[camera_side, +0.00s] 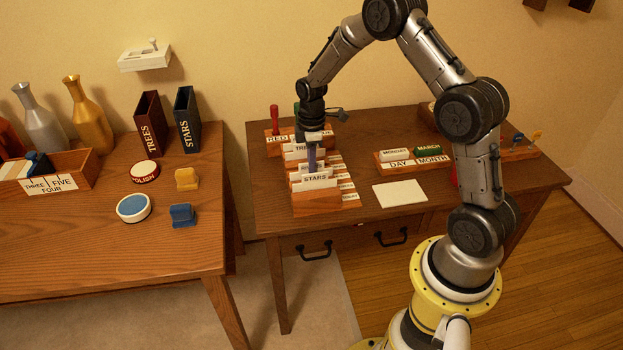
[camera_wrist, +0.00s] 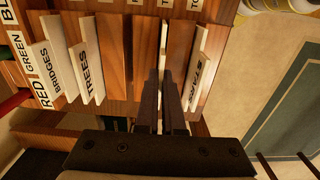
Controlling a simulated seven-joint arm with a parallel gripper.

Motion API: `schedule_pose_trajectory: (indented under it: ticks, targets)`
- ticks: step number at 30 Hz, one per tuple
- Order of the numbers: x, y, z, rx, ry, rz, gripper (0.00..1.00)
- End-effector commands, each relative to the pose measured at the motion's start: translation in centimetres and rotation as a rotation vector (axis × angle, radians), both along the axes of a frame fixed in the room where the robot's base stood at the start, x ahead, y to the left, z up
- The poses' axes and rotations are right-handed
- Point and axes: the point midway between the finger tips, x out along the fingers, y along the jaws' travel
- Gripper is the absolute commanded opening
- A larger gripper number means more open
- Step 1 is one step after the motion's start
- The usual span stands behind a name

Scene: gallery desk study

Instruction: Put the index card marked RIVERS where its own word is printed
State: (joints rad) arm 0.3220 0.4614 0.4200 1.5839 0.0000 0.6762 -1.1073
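The wooden card rack (camera_side: 325,210) stands at the left of the right desk, with word labels along its steps. White cards marked TREES (camera_wrist: 90,62) and STARS (camera_side: 315,181) stand in it, with a BRIDGES card (camera_wrist: 54,68) beyond TREES. My gripper (camera_wrist: 163,85) points down into the rack between TREES and STARS, its fingers close together. A thin pale strip (camera_wrist: 163,40) shows edge-on by the fingertips; I cannot tell whether it is a card in their grip. I cannot read the word RIVERS on any card. The side view shows the fingers (camera_side: 312,158) behind STARS.
A label board with RED (camera_side: 277,139) is just behind the rack. A blank white sheet (camera_side: 399,193) and a MONDAY/MARCH block holder (camera_side: 412,167) lie to the right. The left desk carries TREES and STARS boxes (camera_side: 187,120), vases and tins. A gap separates the desks.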

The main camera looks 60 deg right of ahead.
Motion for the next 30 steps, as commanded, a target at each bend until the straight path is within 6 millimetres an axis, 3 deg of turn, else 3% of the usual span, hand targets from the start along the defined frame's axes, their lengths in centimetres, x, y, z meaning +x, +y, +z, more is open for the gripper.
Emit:
schedule_pose_trajectory:
  ticks: [13,24,30]
  targets:
    - [0.1,0.0,0.8,-0.001,-0.004,0.0,0.0]
    - [0.1,0.0,7.4,-0.002,-0.005,0.0,0.0]
    - [0.7,-0.6,9.7,-0.001,-0.002,-0.001,0.0]
